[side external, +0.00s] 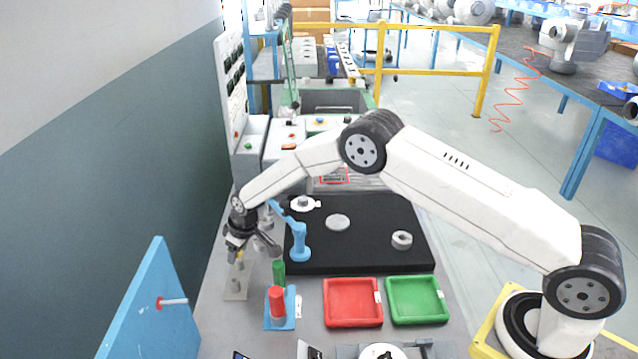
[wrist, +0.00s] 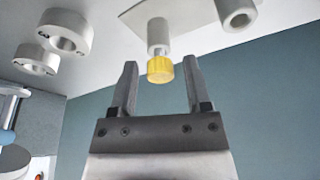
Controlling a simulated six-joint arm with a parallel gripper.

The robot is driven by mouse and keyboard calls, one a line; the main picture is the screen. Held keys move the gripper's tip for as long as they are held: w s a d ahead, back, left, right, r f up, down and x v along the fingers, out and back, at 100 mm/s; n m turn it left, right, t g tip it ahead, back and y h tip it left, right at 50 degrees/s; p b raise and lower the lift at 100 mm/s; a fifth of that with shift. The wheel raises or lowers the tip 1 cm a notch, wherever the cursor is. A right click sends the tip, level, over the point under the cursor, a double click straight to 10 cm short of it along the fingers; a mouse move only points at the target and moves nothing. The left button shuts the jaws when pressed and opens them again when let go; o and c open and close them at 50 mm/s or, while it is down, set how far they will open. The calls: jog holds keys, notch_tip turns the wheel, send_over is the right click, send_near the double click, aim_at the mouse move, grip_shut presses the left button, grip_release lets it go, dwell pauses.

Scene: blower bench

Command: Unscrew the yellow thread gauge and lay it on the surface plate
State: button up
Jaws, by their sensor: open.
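The yellow thread gauge (wrist: 160,69) is a small ribbed cap on the end of a grey post, which stands on a light plate (wrist: 195,12). In the side view a bit of yellow (side external: 240,254) shows beside my gripper (side external: 234,255), above the plate (side external: 236,291). In the wrist view my gripper (wrist: 160,64) is open, with one finger on each side of the gauge and a gap on both sides. How deep the gauge sits between the fingers is hard to tell. A black flat slab (side external: 350,255), seemingly the surface plate, lies to the right.
A second grey post (wrist: 237,12) is close by. Grey numbered rings (wrist: 65,32) show at left in the wrist view. A blue stand (side external: 300,240), red and green cylinders (side external: 277,303), a red tray (side external: 353,325) and a green tray (side external: 446,318) stand nearby. A blue panel (side external: 140,310) is at front left.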

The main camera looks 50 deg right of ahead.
grip_shut()
jog(key=shift+n, duration=0.3)
jog(key=shift+n+g+y, duration=0.4)
jog(key=shift+n+y, duration=0.2)
jog(key=shift+n, duration=1.3)
jog(key=n+g, duration=0.1)
jog(key=n, duration=0.3)
jog(key=shift+a+n+y, duration=0.1)
jog(key=shift+n+y, duration=0.2)
jog(key=shift+y, duration=0.1)
jog(key=n, duration=0.2)
jog(key=n+g, duration=0.1)
jog(key=n, duration=0.2)
jog(key=shift+a+g, duration=0.1)
jog(key=shift+g, duration=0.2)
jog(key=shift+s+f+n+g, duration=0.1)
jog(key=shift+n+g, duration=0.4)
jog(key=shift+n, duration=1.2)
